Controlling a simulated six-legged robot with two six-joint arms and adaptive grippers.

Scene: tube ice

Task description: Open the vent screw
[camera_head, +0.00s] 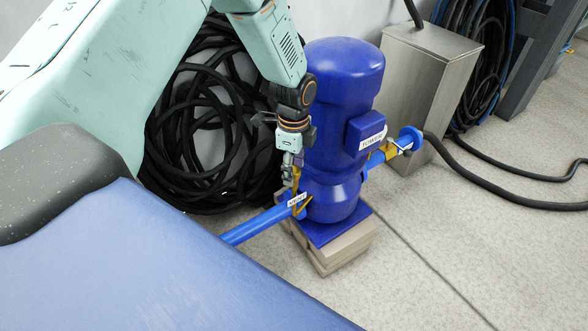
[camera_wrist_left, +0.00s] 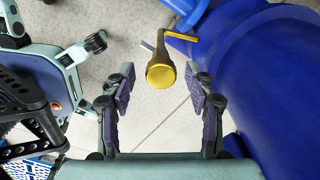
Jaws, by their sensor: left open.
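The blue pump (camera_head: 338,120) stands upright, with a blue pipe (camera_head: 256,224) leaving it at lower left. A yellow round-headed screw (camera_wrist_left: 160,72), which I take for the vent screw, shows by the blue pipework in the left wrist view. My left gripper (camera_wrist_left: 160,85) is open and empty. Its fingers lie on either side of the screw head in that picture, with a gap on both sides. In the head view my left gripper (camera_head: 293,165) points down in front of the pump, just above the pipe joint, and partly hides the yellow parts there.
The pump rests on stacked beige blocks (camera_head: 338,247). A yellow handle (camera_head: 375,160) sits on the right pipe. A metal box (camera_head: 432,95) stands behind at right. Black hose coils (camera_head: 205,140) lie behind my left arm. Floor at lower right is mostly clear.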

